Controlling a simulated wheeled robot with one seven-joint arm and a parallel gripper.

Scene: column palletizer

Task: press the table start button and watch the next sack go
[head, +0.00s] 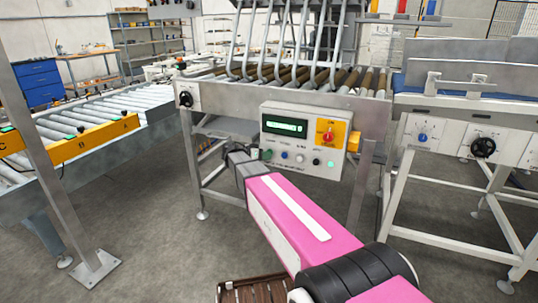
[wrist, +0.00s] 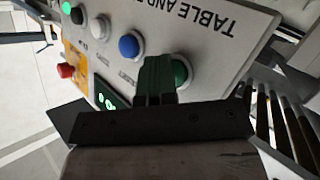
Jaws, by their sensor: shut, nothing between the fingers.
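The control box (head: 305,140) hangs on the front of the roller table, with a lit green display and a row of buttons. In the wrist view its panel (wrist: 215,45) shows part of an upside-down "TABLE AND" label. The green button (wrist: 181,72) is at the end of the row, beside the blue button (wrist: 130,45). My gripper (wrist: 157,75) is shut and empty, its fingertips overlapping the edge of the green button; I cannot tell whether they touch or press it. In the head view my gripper (head: 254,160) is at the box's lower left. I see no sack.
A red knob (head: 327,136) on a yellow plate is on the box's right. The roller table (head: 300,95) stands behind, with grey bent tubes above. A roller conveyor (head: 105,115) is at left, a post (head: 50,165) before it. Another white-framed machine (head: 460,140) is at right.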

